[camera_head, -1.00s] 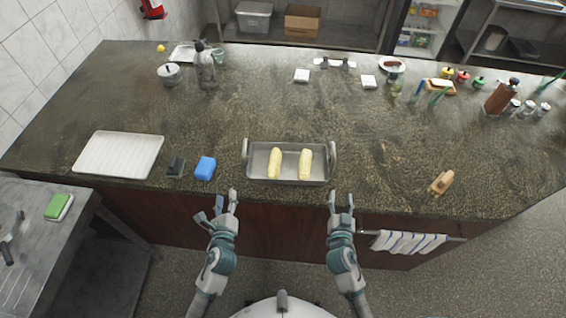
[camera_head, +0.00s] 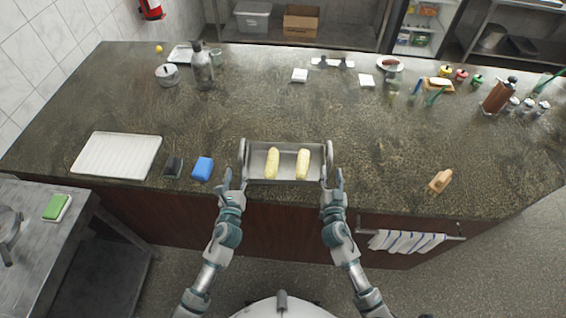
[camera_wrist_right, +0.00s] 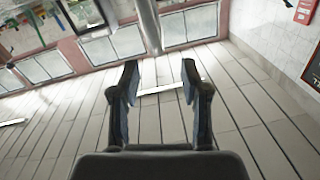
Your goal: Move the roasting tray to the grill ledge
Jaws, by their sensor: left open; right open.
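The metal roasting tray (camera_head: 286,179) lies near the front edge of the dark stone counter, with a handle at each end and two yellow corn cobs (camera_head: 272,163) in it. My left gripper (camera_head: 229,180) is open just in front of the tray's left end. My right gripper (camera_head: 332,180) is open at the tray's right end, close to the right handle. I cannot tell whether either touches the tray. The right wrist view shows my right gripper (camera_wrist_right: 160,75) with its two fingers apart and nothing between them. I see no grill ledge that I can make out.
A blue sponge (camera_head: 203,168), a dark block (camera_head: 173,166) and a white board (camera_head: 117,155) lie left of the tray. A wooden-handled brush (camera_head: 440,180) lies to the right. A striped towel (camera_head: 405,241) hangs at the front.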

